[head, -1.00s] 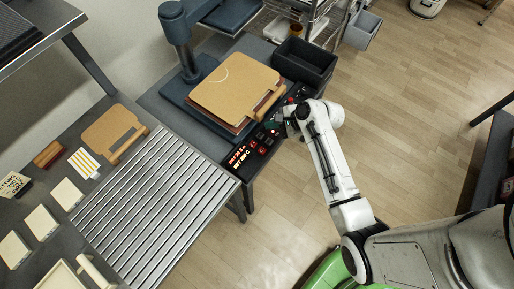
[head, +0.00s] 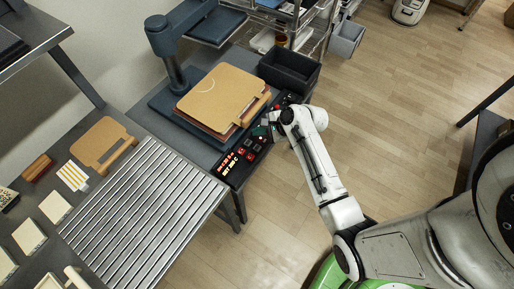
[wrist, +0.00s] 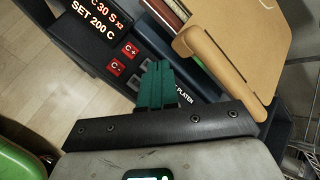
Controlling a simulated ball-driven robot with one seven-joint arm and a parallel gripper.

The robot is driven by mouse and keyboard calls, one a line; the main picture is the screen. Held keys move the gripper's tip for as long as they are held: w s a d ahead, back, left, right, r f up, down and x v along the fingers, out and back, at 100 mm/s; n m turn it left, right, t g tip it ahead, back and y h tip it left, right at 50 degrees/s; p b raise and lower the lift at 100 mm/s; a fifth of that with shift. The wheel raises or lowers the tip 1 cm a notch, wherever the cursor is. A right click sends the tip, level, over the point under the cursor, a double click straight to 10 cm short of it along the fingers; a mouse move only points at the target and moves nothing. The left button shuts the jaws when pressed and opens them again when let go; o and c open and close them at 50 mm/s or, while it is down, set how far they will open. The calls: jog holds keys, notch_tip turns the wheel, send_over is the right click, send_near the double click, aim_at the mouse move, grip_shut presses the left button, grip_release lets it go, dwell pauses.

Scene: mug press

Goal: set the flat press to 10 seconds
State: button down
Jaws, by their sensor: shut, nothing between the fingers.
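The flat press (head: 165,101) stands on the bench with a tan board (head: 222,92) on it. Its control panel (head: 243,160) runs along the front edge. In the wrist view the lit display (wrist: 98,18) reads "30 S x2" and "SET 200 C", its upper line cut off. Red C+ (wrist: 130,50) and C- (wrist: 117,67) buttons sit below it. Dark buttons (wrist: 133,83) beside them are partly hidden by my gripper. My gripper (wrist: 157,68), with green fingers, is shut and empty over the panel, between those buttons and the "PLATEN" label. Contact cannot be told.
A slatted rack (head: 145,215) lies left of the panel. A black bin (head: 290,68) stands right of the press. A tan board (head: 103,143), a brown block (head: 38,167) and several white tiles lie on the left table.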

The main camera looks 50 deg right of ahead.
jog(key=b, duration=0.6)
send_over(259, 149)
notch_tip(259, 149, down, 6)
jog(key=shift+d, duration=0.1)
jog(key=shift+f+b, duration=0.5)
jog(key=shift+f, duration=0.5)
jog(key=shift+f, duration=0.15)
dwell(0.7)
jog(key=shift+f, duration=0.25)
jog(key=shift+f, duration=0.45)
dwell(0.7)
dwell(0.4)
jog(key=shift+s+r+p, duration=0.1)
jog(key=shift+r+p, duration=0.75)
jog(key=shift+p, duration=0.1)
jog(key=shift+r, duration=0.1)
notch_tip(259, 149, up, 5)
jog(key=p, duration=0.5)
